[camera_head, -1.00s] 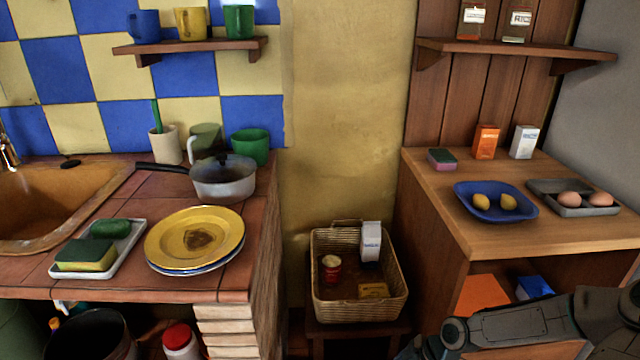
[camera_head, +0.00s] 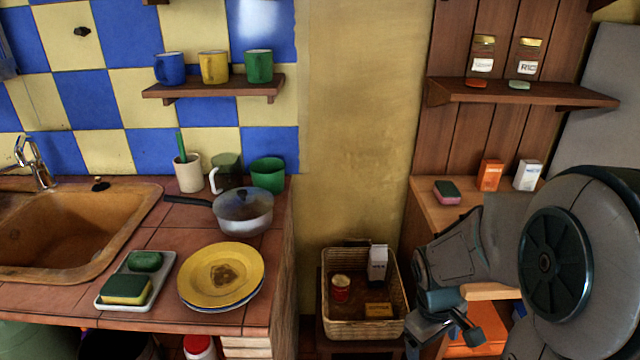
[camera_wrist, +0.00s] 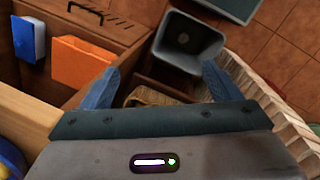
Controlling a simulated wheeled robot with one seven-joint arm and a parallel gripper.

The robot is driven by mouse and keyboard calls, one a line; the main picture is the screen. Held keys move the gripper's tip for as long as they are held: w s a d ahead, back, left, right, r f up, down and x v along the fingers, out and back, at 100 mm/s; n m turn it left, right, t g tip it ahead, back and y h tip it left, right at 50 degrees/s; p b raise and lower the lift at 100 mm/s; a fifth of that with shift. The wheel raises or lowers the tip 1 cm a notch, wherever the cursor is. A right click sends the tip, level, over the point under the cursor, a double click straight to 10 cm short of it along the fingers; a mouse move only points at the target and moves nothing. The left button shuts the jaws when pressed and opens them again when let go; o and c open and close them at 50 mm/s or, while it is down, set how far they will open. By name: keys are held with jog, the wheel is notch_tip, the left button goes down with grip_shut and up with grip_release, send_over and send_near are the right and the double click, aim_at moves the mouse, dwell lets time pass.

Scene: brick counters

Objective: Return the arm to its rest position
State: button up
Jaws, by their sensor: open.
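My arm is folded at the right of the head view, in front of the wooden cabinet. My gripper (camera_head: 450,335) hangs low there, right of the wicker basket. In the wrist view my gripper (camera_wrist: 163,88) shows two blue fingers spread wide apart with nothing between them. Beyond the fingers are the tiled floor, a grey bin and part of the basket.
The wicker basket (camera_head: 332,318) holds a red tin, a white carton and a yellow packet. The wooden cabinet (camera_head: 424,205) stands close behind my arm. An orange box (camera_wrist: 82,62) and a blue box (camera_wrist: 28,38) are in its lower compartment. The tiled counter (camera_head: 190,246) is at left.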

jog(key=s+a+r+m+t+y+p, duration=0.1)
jog(key=s+a+r+m+p, duration=0.2)
jog(key=r, duration=0.6)
jog(key=s+a+r+m+t+y+p, duration=0.1)
jog(key=s+a+r+m+t+p, duration=0.1)
jog(key=r, duration=0.8)
jog(key=shift+s+a+m+p, duration=0.4)
jog(key=shift+s+a+p, duration=0.2)
jog(key=shift+a+p, duration=0.3)
